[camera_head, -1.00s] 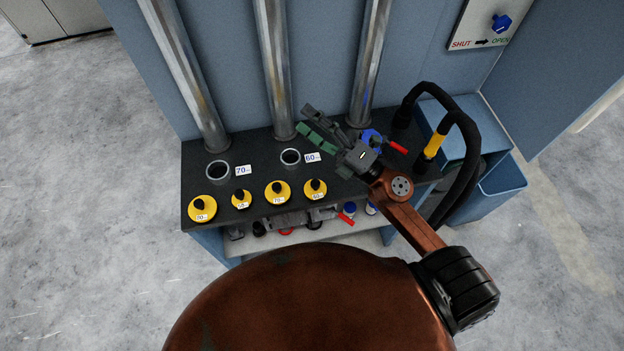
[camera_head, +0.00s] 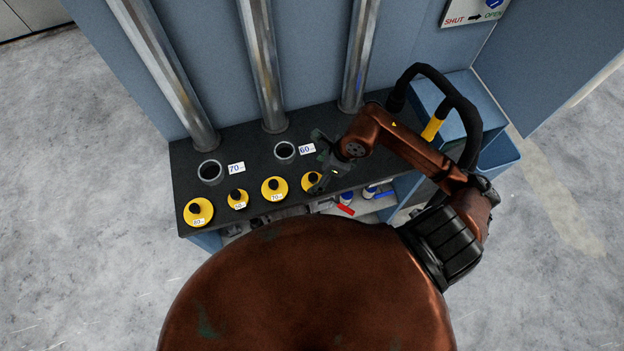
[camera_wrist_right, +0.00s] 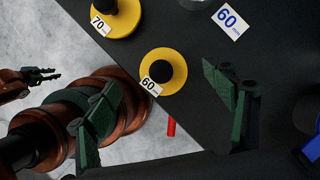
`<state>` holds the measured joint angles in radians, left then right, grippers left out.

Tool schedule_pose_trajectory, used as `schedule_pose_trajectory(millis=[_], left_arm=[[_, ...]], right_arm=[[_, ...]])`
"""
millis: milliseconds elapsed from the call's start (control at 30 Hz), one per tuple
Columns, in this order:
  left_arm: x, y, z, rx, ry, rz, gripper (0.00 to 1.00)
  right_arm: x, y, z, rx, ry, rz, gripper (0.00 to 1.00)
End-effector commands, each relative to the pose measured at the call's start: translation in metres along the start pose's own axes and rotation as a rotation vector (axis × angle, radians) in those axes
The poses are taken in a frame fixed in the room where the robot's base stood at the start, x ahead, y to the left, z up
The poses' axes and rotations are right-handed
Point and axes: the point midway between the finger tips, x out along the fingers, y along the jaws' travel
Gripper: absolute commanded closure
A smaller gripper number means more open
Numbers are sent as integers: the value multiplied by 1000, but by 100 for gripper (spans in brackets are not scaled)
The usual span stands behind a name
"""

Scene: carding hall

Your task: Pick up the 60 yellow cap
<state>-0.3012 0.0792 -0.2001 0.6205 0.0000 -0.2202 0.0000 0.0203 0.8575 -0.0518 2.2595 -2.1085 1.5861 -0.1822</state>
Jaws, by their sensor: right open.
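The yellow cap labelled 60 (camera_wrist_right: 163,72), with a black knob, sits on the dark bench top near its front edge. In the head view this cap (camera_head: 309,182) is the rightmost of the row and is partly hidden by my right gripper (camera_head: 319,164). In the right wrist view my right gripper (camera_wrist_right: 163,84) is open and empty. Its green fingers lie to either side of the cap, apart from it; the height above it is unclear. My left gripper (camera_wrist_right: 40,76) shows small at the left edge of the wrist view, away from the bench.
A yellow cap labelled 70 (camera_wrist_right: 115,15) is beside it. More yellow caps (camera_head: 238,199) stand leftward. Open ports sit behind, one by the 60 plate (camera_head: 307,149). Metal pipes (camera_head: 262,70) rise at the back. A black hose (camera_head: 455,100) stands right. A lower shelf holds red and blue items.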

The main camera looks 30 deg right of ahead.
Motion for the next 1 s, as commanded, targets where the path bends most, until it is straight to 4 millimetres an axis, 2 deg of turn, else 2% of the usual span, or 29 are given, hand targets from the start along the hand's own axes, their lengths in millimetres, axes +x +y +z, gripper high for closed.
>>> schedule_pose_trajectory(millis=[400, 667, 1000], left_arm=[[-7, 0, 1, -1, -2, 0, 74], [-7, -1, -1, 0, 1, -1, 74], [-7, -1, -3, 0, 3, -1, 74]], right_arm=[[51, -1, -4, -2, -4, 4, 24], [53, -1, -3, -4, -3, 3, 24], [53, -1, -4, -4, -3, 3, 46]])
